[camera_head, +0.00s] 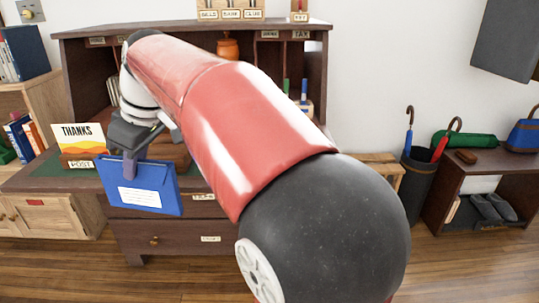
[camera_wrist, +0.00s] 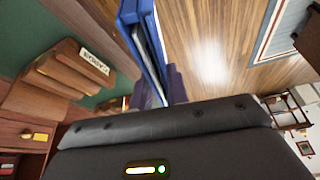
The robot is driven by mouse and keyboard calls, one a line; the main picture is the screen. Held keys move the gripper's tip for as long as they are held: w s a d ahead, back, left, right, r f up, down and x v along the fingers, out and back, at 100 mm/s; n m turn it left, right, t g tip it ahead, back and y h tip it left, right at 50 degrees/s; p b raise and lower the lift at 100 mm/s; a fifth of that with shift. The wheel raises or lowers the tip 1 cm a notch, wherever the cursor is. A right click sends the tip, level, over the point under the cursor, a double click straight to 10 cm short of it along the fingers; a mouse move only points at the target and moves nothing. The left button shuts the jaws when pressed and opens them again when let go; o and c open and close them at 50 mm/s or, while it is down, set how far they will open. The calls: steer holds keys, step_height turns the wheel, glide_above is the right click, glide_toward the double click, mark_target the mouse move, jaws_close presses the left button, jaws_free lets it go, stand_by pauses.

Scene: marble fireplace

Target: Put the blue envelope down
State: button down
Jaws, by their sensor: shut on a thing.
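The blue envelope (camera_head: 138,183) hangs upright from my gripper (camera_head: 131,163) in the head view, with a white label on its face. It is in front of the desk's front edge and overlaps the drawer fronts in the picture. My gripper is shut on its upper edge. In the wrist view the envelope (camera_wrist: 145,40) shows edge-on between the gripper fingers (camera_wrist: 155,88). A THANKS card (camera_head: 79,139) stands in a holder marked POST (camera_head: 82,163) on the desk, left of my gripper.
The dark wooden desk (camera_head: 60,181) has a green top and labelled pigeonholes at the back. My arm hides much of its middle and right. A wooden cabinet (camera_head: 55,215) with books stands left. An umbrella bin (camera_head: 419,178) and a bench (camera_head: 490,150) stand right. The wood floor in front is clear.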

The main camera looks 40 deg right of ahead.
steer(key=d+f+m+h, duration=0.1)
steer(key=f+m, duration=0.2)
steer(key=f, duration=1.1)
steer(key=d+f+m+h, duration=0.1)
steer(key=d+f+m, duration=0.1)
steer(key=f, duration=1.3)
steer(key=d+f+m+t+h, duration=0.1)
steer(key=f+m, duration=0.2)
steer(key=f, duration=1.1)
steer(key=shift+w+d+f+m, duration=0.25)
steer(key=shift+w+f+m, duration=0.05)
steer(key=shift+w+f, duration=0.05)
